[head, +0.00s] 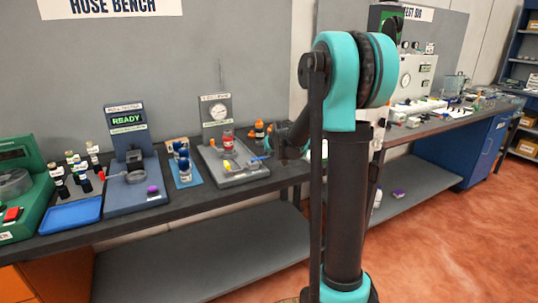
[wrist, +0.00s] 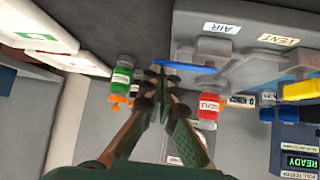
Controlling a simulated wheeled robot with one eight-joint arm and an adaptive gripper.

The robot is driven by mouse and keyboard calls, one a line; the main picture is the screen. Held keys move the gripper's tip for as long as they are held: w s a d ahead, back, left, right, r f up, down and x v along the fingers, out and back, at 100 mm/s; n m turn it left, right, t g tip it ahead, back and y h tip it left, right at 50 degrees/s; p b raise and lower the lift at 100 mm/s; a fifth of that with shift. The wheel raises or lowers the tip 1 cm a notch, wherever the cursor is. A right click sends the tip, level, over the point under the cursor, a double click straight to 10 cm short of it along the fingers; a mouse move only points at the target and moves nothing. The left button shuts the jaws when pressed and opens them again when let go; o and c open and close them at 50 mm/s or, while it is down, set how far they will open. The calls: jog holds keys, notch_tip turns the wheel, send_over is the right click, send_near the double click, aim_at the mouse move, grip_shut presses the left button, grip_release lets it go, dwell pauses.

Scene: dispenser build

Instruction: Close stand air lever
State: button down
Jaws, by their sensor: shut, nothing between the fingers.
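The grey stand (head: 245,178) sits on the hose bench with a gauge panel at its back. In the wrist view its AIR label (wrist: 221,28) is beside a blue lever (wrist: 186,68), the air lever, which lies across the picture parallel to the stand's edge. The lever also shows in the head view (head: 259,158). A yellow lever (wrist: 301,89) lies by the VENT label (wrist: 278,40). My gripper (wrist: 161,72) is shut and empty, its tips at the left end of the blue lever. I cannot tell whether they touch it.
A red bottle (wrist: 209,102) stands on the stand, close right of my fingers in the wrist view. A green bottle (wrist: 122,76) with orange parts is close on their left. Blue-capped bottles (head: 183,165) and a READY tester (head: 130,150) stand left of the stand.

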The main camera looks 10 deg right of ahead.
jog(key=shift+w+d+n+y, duration=0.15)
jog(key=shift+w+n+y, duration=0.25)
jog(key=shift+n+y, duration=0.15)
jog(key=w+n+g+y, duration=0.1)
jog(key=w+n+y, duration=0.1)
jog(key=n, duration=0.1)
jog(key=w+n+g+y, duration=0.1)
jog(key=w+n+y, duration=0.1)
jog(key=n, duration=0.1)
jog(key=shift+a+g, duration=0.2)
jog(key=shift+g, duration=0.1)
jog(key=w+a+n+g+y, duration=0.1)
jog(key=n, duration=0.1)
jog(key=w+a+n+g+y, duration=0.1)
jog(key=n+g, duration=0.1)
jog(key=w+a+n+g+y, duration=0.1)
jog(key=n, duration=0.2)
jog(key=shift+w+a+g, duration=0.1)
jog(key=shift+a+g, duration=0.1)
jog(key=shift+g, duration=0.2)
